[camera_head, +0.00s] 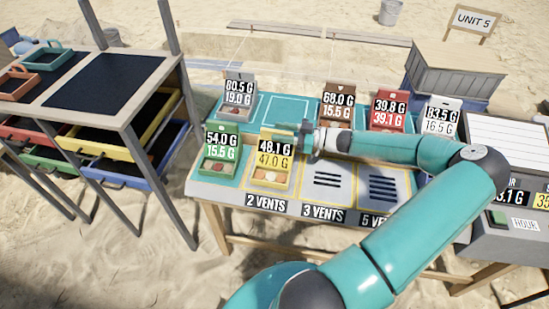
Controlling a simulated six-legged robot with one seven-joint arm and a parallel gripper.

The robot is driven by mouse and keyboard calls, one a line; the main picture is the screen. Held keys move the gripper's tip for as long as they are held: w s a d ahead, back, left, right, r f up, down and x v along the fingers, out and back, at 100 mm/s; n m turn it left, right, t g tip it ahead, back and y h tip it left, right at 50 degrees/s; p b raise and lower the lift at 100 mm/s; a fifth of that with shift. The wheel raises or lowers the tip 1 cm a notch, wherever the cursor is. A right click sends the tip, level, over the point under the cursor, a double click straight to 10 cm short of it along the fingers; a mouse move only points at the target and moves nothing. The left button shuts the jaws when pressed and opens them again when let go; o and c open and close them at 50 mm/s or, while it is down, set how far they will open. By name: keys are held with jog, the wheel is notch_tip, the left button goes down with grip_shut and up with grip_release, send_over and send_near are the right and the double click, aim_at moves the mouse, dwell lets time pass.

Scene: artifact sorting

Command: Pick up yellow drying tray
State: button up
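The yellow drying tray (270,176) sits upright on the bench, behind the "2 VENTS" label. Its raised back plate reads 48.1 G over 47.0 G, and small pale and orange-brown pieces lie in its front. My gripper (296,137) is at the upper right of this back plate, its teal fingers pointing left. It overlaps the plate's top edge in the picture. I cannot tell whether it touches the tray or how far its fingers are apart.
A green tray (217,166) stands close on the left. Grey (238,97), brown (337,101) and red (387,110) trays stand behind. The "3 VENTS" (327,184) and "5 VENTS" (382,188) spots are bare. A drawer rack (125,118) stands left.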

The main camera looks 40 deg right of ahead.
jog(key=shift+w+a, duration=0.4)
jog(key=shift+w, duration=0.1)
jog(key=shift+c, duration=0.4)
grip_shut()
jog(key=shift+r, duration=0.1)
